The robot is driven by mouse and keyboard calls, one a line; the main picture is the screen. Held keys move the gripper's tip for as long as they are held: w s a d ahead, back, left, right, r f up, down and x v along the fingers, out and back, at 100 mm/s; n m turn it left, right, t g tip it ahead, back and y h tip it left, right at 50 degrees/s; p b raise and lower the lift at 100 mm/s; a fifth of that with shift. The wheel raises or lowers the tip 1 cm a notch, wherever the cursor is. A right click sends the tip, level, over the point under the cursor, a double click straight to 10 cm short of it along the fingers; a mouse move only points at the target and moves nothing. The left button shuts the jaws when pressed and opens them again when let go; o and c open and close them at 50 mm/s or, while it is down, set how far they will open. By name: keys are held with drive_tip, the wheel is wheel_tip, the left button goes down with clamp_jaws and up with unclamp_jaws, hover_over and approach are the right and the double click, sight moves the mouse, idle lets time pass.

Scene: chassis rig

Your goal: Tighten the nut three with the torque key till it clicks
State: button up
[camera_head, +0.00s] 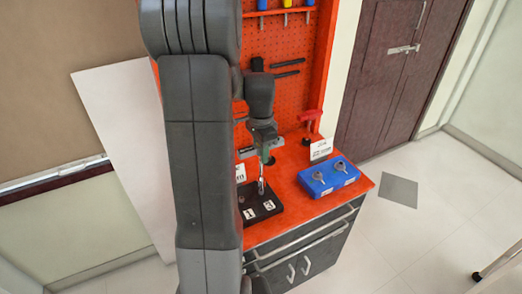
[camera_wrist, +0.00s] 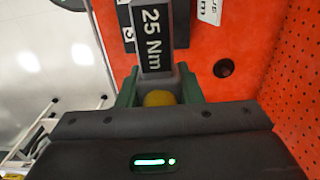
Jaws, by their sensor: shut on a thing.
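My gripper (camera_head: 264,150) is shut on the torque key (camera_head: 262,182), which points down over the black plate (camera_head: 272,204). In the wrist view the key (camera_wrist: 156,38) shows a "25 Nm" label and a yellow spot, with green gripper fingers (camera_wrist: 158,92) on both sides. Nut three itself cannot be made out. The key's tip is hidden in the wrist view, so I cannot tell whether it touches a nut.
A blue box (camera_head: 318,187) with two grey round-headed pieces stands right on the orange worktop (camera_head: 285,226). A white card (camera_head: 321,149) stands behind it. A red clamp-like tool (camera_head: 312,118) is near the orange pegboard (camera_head: 285,90). My arm hides the worktop's left part.

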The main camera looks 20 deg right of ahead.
drive_tip(key=shift+f+b, duration=1.4)
drive_tip(key=shift+f, duration=0.75)
drive_tip(key=m, duration=0.3)
drive_tip(key=shift+m, duration=0.4)
drive_tip(key=m, duration=1.1)
drive_tip(key=shift+w+p, duration=0.1)
drive_tip(key=shift+p, duration=0.2)
drive_tip(key=shift+n, duration=0.5)
drive_tip(key=shift+r, duration=0.25)
